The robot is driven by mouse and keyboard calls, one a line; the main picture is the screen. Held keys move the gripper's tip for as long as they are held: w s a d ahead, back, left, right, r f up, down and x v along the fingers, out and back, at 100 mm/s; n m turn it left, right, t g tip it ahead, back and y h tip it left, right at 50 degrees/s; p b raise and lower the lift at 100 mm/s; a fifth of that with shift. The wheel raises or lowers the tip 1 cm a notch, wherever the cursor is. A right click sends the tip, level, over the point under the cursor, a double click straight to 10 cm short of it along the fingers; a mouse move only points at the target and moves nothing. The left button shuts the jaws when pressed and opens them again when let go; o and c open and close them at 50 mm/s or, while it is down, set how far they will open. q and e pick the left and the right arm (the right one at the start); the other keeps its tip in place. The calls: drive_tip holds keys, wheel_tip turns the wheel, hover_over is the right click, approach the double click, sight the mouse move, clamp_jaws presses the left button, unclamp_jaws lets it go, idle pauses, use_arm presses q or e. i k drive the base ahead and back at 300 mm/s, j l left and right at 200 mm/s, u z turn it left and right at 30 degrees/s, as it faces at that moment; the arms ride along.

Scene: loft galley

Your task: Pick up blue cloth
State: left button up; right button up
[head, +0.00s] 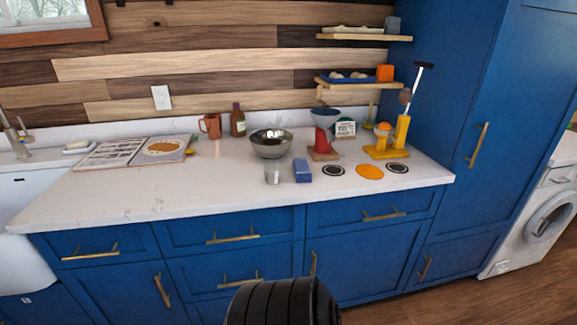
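A small blue folded item (302,171), which looks like the blue cloth, lies on the white counter. It is just right of a clear glass (272,172) and left of a round dark-rimmed disc (333,170). Nothing covers it. A black ribbed part of my own body shows at the bottom middle, well in front of the counter. Neither gripper's fingers are in view.
A metal bowl (271,143) stands behind the glass and cloth. A red object on a wooden base (322,143) and a yellow stand (401,135) are behind right. An open book (160,149) lies left. The counter's front left is clear.

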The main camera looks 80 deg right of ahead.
sight(302, 171)
drive_tip(key=z, duration=2.85)
drive_tip(key=i+l+z, duration=0.1)
drive_tip(key=i+l, duration=0.35)
drive_tip(key=l, duration=0.25)
drive_tip(key=z, duration=0.05)
